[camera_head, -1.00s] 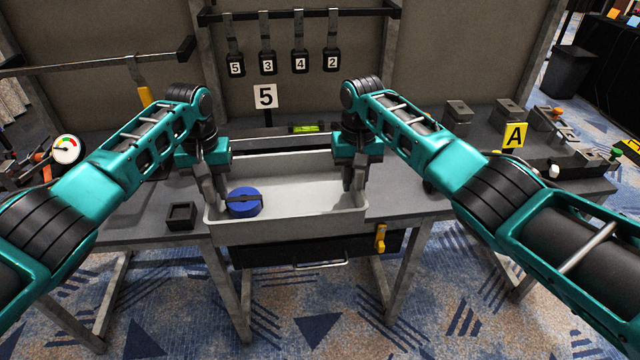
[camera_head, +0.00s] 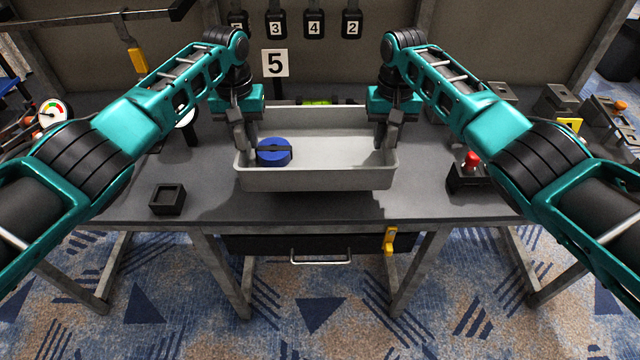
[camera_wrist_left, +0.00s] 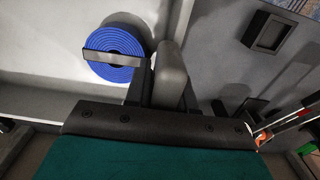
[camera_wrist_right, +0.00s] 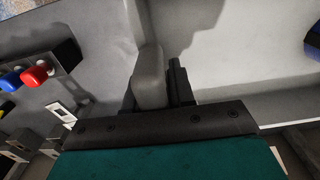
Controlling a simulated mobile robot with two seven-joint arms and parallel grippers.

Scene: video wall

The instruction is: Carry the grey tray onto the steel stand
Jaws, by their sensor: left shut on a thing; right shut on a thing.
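The grey tray (camera_head: 318,180) is an open rectangular box in the middle of the head view, over the dark workbench. A blue coiled roll with a dark strap (camera_head: 274,152) lies in its left part; the roll also shows in the left wrist view (camera_wrist_left: 119,70). My left gripper (camera_head: 243,138) is shut on the tray's left wall, and my right gripper (camera_head: 387,136) is shut on its right wall. A shadow on the bench below suggests the tray is raised. I cannot pick out the steel stand for sure.
A small black open box (camera_head: 168,199) sits on the bench (camera_head: 340,208) at the left. A block with a red knob (camera_head: 471,162) stands right of the tray. Below the bench is a drawer with a yellow latch (camera_head: 390,240).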

